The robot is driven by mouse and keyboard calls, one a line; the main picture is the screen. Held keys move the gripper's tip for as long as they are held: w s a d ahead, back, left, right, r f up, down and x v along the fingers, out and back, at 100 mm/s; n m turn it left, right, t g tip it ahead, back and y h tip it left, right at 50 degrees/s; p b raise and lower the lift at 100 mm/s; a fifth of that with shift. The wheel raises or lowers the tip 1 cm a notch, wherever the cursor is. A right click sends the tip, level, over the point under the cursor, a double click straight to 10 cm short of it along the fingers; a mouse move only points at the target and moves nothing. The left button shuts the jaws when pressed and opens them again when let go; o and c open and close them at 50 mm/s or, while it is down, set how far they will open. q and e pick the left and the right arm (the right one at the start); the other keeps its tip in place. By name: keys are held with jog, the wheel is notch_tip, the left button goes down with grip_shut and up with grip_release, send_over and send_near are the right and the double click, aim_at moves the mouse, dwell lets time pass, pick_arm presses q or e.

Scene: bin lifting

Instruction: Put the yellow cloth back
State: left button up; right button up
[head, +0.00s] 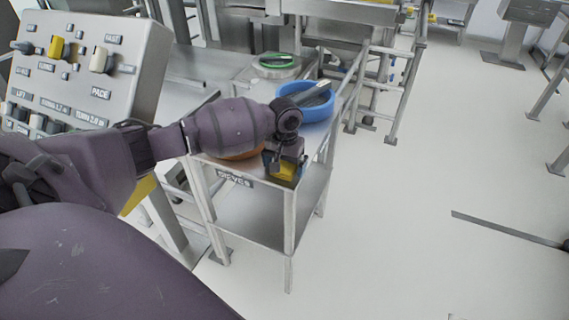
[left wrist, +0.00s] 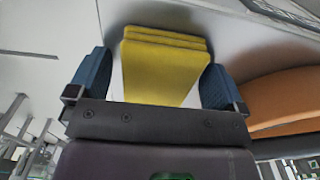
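The folded yellow cloth (head: 286,171) is at the near right corner of the steel cart's top (head: 318,132), mostly hidden by my left gripper in the head view. In the left wrist view the cloth (left wrist: 162,70) lies between the two blue fingers of my left gripper (left wrist: 155,85). Pale gaps show between the cloth and both fingers, so the gripper is open around it. In the head view my left gripper (head: 286,158) points down over that corner. I cannot tell whether the cloth rests fully on the cart top. My right gripper is not in view.
An orange round item (left wrist: 285,98) is close to the right of the gripper in the left wrist view. A blue sieve (head: 290,88) and a green-rimmed one (head: 276,60) are farther back. A control panel (head: 85,70) stands at left. The floor at right is mostly clear.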

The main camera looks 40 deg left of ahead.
aim_at(285, 164)
pick_arm(q)
jog(key=shift+r, duration=0.15)
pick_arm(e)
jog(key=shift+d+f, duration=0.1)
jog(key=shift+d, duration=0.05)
pick_arm(q)
notch_tip(285, 164, up, 12)
jog(key=p, duration=0.3)
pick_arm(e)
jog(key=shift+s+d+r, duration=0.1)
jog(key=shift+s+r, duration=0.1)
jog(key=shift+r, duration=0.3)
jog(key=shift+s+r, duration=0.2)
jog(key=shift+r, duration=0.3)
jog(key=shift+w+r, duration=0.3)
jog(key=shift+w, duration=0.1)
